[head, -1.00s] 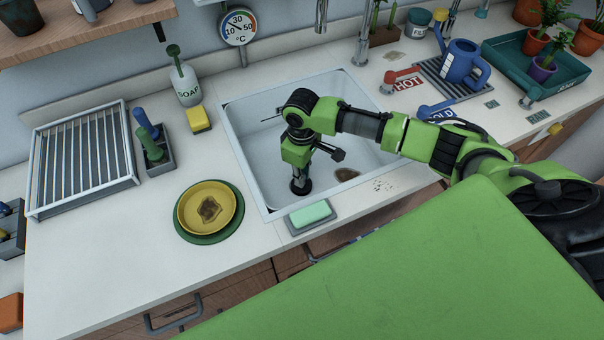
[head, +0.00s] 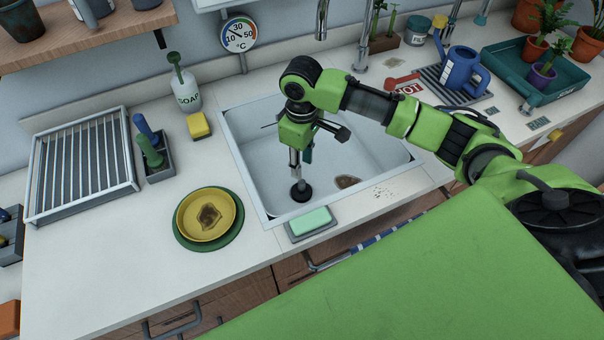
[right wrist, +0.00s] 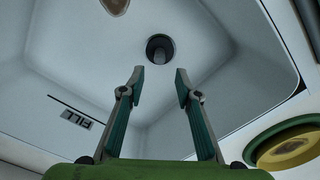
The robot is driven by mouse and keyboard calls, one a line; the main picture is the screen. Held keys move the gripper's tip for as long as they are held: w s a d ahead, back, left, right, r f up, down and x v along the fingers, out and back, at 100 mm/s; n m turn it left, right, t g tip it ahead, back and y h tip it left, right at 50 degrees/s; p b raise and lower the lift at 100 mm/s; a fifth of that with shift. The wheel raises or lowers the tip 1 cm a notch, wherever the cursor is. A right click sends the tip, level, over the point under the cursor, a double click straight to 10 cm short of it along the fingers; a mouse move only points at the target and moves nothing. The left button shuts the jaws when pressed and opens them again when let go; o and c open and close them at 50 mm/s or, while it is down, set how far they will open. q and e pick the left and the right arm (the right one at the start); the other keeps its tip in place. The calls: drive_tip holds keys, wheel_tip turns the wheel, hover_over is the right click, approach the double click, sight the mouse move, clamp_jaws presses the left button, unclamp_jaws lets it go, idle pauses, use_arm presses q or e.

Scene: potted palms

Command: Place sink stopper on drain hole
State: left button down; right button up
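A dark round sink stopper (head: 302,192) with a grey upright knob sits on the floor of the white sink basin, at the near left. It also shows in the right wrist view (right wrist: 160,48), past the fingertips. No bare drain hole shows; the spot under the stopper is hidden, so I cannot see how it seats. My right gripper (head: 297,168) points down just above the stopper. In the right wrist view the two fingers (right wrist: 160,75) are apart with nothing between them. My left gripper is not in view.
The sink rim (head: 238,165) surrounds the gripper. A green sponge on a tray (head: 310,222) lies at the near rim. A yellow bowl (head: 208,214) on a green plate stands left. A brown stain (head: 347,181) marks the basin. The faucet (head: 364,45) stands behind.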

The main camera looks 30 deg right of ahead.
drive_tip(key=shift+r, duration=1.6)
